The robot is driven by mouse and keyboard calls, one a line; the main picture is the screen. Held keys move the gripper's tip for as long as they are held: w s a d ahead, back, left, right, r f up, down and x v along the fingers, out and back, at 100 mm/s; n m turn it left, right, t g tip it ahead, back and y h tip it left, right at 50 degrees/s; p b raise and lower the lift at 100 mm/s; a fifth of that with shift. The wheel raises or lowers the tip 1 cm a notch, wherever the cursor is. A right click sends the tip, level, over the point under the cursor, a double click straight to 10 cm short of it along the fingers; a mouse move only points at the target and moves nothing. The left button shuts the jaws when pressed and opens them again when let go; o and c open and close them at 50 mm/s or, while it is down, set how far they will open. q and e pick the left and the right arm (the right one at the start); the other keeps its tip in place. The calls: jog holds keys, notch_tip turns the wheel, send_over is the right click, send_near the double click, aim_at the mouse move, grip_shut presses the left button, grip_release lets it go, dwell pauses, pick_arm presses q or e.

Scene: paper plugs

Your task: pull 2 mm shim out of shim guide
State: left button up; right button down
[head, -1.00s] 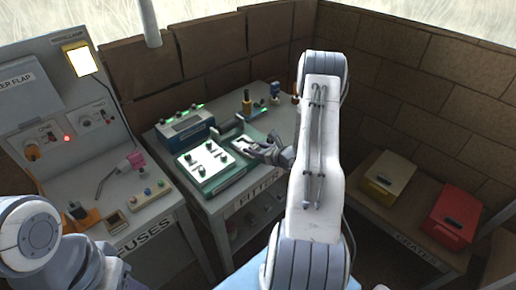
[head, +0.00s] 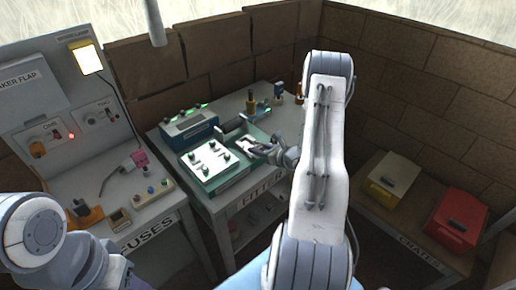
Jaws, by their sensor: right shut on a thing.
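My right gripper (head: 256,149) is over the bench marked FITTER, at the right end of a green-based fixture (head: 215,185) with a white top plate and several dark knobs. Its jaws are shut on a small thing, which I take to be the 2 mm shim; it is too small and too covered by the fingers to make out. I cannot tell the shim guide apart from the fixture parts beside the gripper. My left arm shows at the lower left, but its gripper is out of view.
A blue box (head: 188,128) with knobs and green lights stands behind the fixture. Small bottles (head: 251,101) stand at the bench's back. The FUSES bench (head: 140,215) is at left. A tan crate (head: 393,180) and a red crate (head: 457,220) sit at right.

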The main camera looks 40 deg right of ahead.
jog(key=shift+s, duration=0.7)
dwell(0.5)
jog(key=shift+s+d+b, duration=0.15)
jog(key=shift+s+b, duration=0.1)
jog(key=shift+s, duration=1.15)
jog(key=shift+s+d+b, duration=0.1)
jog(key=shift+s+b, duration=0.15)
jog(key=shift+s, duration=1.1)
jog(key=shift+s, duration=0.25)
jog(key=shift+s+d, duration=0.15)
jog(key=shift+s, duration=1.25)
jog(key=shift+s, duration=0.1)
